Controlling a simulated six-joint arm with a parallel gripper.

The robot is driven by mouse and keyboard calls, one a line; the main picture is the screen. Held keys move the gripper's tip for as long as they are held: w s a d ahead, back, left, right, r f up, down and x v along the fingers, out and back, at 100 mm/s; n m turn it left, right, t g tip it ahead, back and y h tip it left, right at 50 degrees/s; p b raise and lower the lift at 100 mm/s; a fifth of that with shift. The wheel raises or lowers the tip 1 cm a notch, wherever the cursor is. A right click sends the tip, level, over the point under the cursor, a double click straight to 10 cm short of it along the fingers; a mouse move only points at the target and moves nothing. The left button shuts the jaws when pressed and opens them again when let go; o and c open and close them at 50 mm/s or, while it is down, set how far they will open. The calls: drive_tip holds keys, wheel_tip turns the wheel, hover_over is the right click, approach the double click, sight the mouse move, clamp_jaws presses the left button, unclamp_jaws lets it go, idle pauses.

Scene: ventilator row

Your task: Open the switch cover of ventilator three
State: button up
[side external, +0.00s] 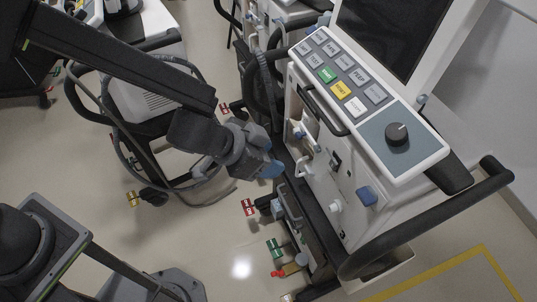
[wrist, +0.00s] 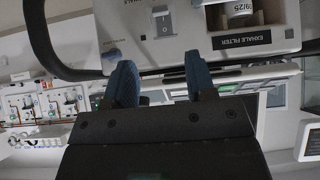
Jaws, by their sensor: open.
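A white ventilator (side external: 350,205) stands at the right in the side view; I see no number on it to tell which ventilator it is. Its side carries a small dark fitting (side external: 335,160), which may be the switch. In the wrist view a pale panel (wrist: 205,45) shows a small grey switch-like part (wrist: 163,20) near the top; I cannot tell whether its cover is open or shut. My gripper (side external: 270,168) is left of the ventilator's side, apart from those fittings. Its two blue fingers (wrist: 158,72) are spread and empty, pointing at the panel.
A dark handle (wrist: 80,73) runs along the panel edge. An "EXHALE FILTER" label (wrist: 242,39) is right of the switch-like part. A black rail (side external: 440,215) curves around the ventilator's front. Another cart (side external: 150,100) with hoses stands behind my arm.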

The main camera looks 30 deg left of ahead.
sight(309, 174)
drive_tip(key=shift+s+d, duration=0.15)
drive_tip(key=shift+d, duration=0.15)
drive_tip(key=shift+c, duration=0.7)
drive_tip(key=s+d+n, duration=0.2)
drive_tip(key=d, duration=0.1)
drive_tip(key=s+d+n+h, duration=0.1)
drive_tip(key=shift+d+r, duration=0.25)
drive_tip(key=shift+d, duration=0.15)
drive_tip(key=shift+c, duration=0.7)
drive_tip(key=d+r+n+t, duration=0.25)
drive_tip(key=d+n, duration=0.25)
drive_tip(key=n, duration=0.6)
drive_tip(key=a+f+n+y, duration=0.4)
drive_tip(key=a+n+y, duration=0.1)
drive_tip(key=n, duration=0.1)
drive_tip(key=x, duration=1.3)
drive_tip(key=shift+w+r, duration=0.15)
drive_tip(key=shift+w, duration=0.05)
drive_tip(key=shift+c, duration=0.2)
clamp_jaws()
